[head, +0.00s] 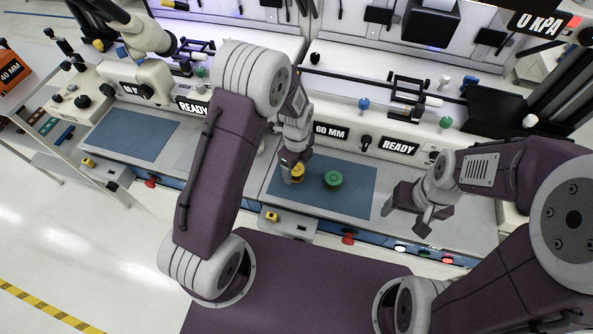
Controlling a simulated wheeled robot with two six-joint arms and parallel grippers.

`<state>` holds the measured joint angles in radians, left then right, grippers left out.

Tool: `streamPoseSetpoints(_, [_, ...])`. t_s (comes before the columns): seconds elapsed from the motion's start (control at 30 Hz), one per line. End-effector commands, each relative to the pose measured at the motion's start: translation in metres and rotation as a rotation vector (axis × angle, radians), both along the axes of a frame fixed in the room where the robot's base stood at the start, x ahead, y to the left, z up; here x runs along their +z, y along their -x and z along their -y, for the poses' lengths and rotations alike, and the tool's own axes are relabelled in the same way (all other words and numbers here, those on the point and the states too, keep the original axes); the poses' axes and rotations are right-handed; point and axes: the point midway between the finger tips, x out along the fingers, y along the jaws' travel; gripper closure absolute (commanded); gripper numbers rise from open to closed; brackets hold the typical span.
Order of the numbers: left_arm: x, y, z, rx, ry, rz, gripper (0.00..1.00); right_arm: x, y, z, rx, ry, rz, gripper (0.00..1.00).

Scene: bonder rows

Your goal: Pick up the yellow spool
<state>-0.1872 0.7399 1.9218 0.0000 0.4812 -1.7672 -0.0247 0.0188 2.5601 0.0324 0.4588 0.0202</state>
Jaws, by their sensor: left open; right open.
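The yellow spool (298,173) stands on the blue mat (350,190) of the middle bench. My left gripper (291,174) is pointed down right at it, with its fingers around or just beside the spool; the fingers hide part of it, and I cannot tell if they touch it. The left gripper is open. A green spool (333,180) stands on the same mat, a little to the right. My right gripper (403,220) is open and empty, above the bench front to the right of the mat.
Behind the mat is a machine front with a "60 MM" label (331,131) and a "READY" label (398,146). Another blue mat (130,134) at the left is empty. A small yellow switch (271,216) and a red button (348,238) sit at the bench's front edge.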

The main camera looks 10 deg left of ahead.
Motion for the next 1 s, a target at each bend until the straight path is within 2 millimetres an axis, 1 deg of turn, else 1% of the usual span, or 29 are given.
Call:
streamPoseSetpoints(0.03, [-0.006, 0.0, 0.0, 0.0, 0.0, -0.001, 0.26, 0.001, 0.0, 0.0, 0.0, 0.0, 0.0, 0.3])
streamPoseSetpoints(0.1, [-0.01, 0.0, 0.0, 0.0, 0.0, 0.0, 0.26, 0.001, 0.0, 0.0, 0.0, 0.0, 0.0, 0.3])
streamPoseSetpoints(0.3, [-0.011, 0.0, 0.0, 0.0, 0.001, 0.002, 0.26, 0.0, 0.0, 0.0, 0.0, 0.0, 0.0, 0.3])
streamPoseSetpoints(0.37, [-0.011, 0.0, 0.0, 0.0, 0.001, 0.002, 0.43, 0.0, 0.0, 0.0, 0.0, 0.0, 0.0, 0.3])
streamPoseSetpoints(0.4, [-0.011, 0.0, 0.0, 0.0, 0.001, 0.002, 0.54, 0.0, 0.0, 0.0, 0.0, 0.0, 0.0, 0.3])
streamPoseSetpoints(0.47, [-0.011, 0.0, 0.0, 0.0, 0.0, 0.001, 0.71, 0.0, 0.0, 0.0, 0.0, 0.0, 0.0, 0.3])
streamPoseSetpoints(0.5, [-0.011, 0.0, 0.0, 0.0, 0.0, 0.001, 0.82, 0.0, 0.0, 0.0, 0.0, 0.0, 0.0, 0.3])
streamPoseSetpoints(0.53, [-0.011, 0.0, 0.0, 0.0, 0.0, 0.001, 0.9, 0.0, 0.0, 0.0, 0.0, 0.0, 0.0, 0.3])
streamPoseSetpoints(0.57, [-0.011, 0.0, 0.0, 0.0, 0.001, 0.002, 0.94, 0.0, 0.0, 0.0, 0.0, 0.0, 0.0, 0.3])
streamPoseSetpoints(0.83, [-0.008, -0.001, 0.0, 0.0, 0.0, 0.003, 0.94, 0.0, 0.0, 0.0, 0.0, 0.0, 0.0, 0.3])
streamPoseSetpoints(0.93, [0.001, -0.001, 0.0, 0.0, 0.001, 0.005, 0.94, -0.001, 0.0, 0.0, 0.0, 0.0, 0.0, 0.3])
streamPoseSetpoints(1.0, [0.011, -0.001, 0.0, 0.0, 0.002, 0.007, 0.94, -0.003, 0.0, 0.0, 0.0, 0.0, 0.0, 0.3])
